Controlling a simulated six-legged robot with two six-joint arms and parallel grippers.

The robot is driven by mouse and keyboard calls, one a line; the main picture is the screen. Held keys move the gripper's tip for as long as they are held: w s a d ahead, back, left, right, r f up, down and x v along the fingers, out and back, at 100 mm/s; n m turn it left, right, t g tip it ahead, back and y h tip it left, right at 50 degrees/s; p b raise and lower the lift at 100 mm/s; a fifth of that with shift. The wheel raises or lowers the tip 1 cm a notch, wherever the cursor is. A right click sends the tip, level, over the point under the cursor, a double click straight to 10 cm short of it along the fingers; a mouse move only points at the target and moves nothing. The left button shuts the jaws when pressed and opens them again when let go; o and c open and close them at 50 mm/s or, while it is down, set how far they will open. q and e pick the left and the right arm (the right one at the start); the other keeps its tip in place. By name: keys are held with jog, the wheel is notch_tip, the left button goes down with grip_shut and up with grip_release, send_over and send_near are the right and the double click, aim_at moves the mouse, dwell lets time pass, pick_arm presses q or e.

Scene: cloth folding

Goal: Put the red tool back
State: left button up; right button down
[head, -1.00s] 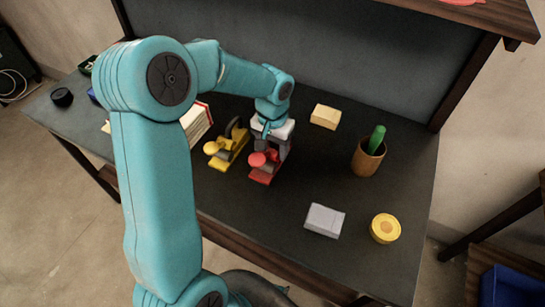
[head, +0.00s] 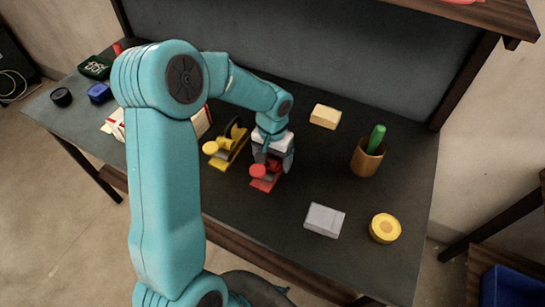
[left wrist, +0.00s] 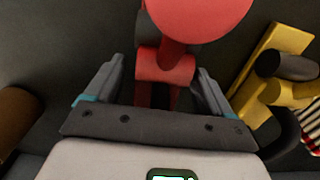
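The red tool (head: 261,183) has a round knob and looks like a small hand plane. It sits at the middle of the dark table, to the right of a similar yellow tool (head: 220,162). My left gripper (head: 268,160) is down at the red tool from above. In the left wrist view the two grey fingers stand either side of the red body (left wrist: 165,67), with narrow gaps between. The gripper looks open; the fingertips' far ends are partly hidden. The red knob (left wrist: 200,12) fills the top. My right gripper is not in view.
On the table (head: 375,265) stand a tan block (head: 325,116), a wooden cup (head: 366,160) with a green stick, a grey block (head: 324,220) and a yellow round thing (head: 385,228). A blue item (head: 99,93) is at left. The front middle is clear.

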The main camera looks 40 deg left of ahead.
pick_arm(q)
jog(key=shift+r, duration=0.1)
jog(key=shift+w+r, duration=0.1)
jog(key=shift+r, duration=0.25)
notch_tip(320, 180, up, 11)
jog(key=shift+r+p, duration=0.2)
jog(key=shift+p, duration=0.15)
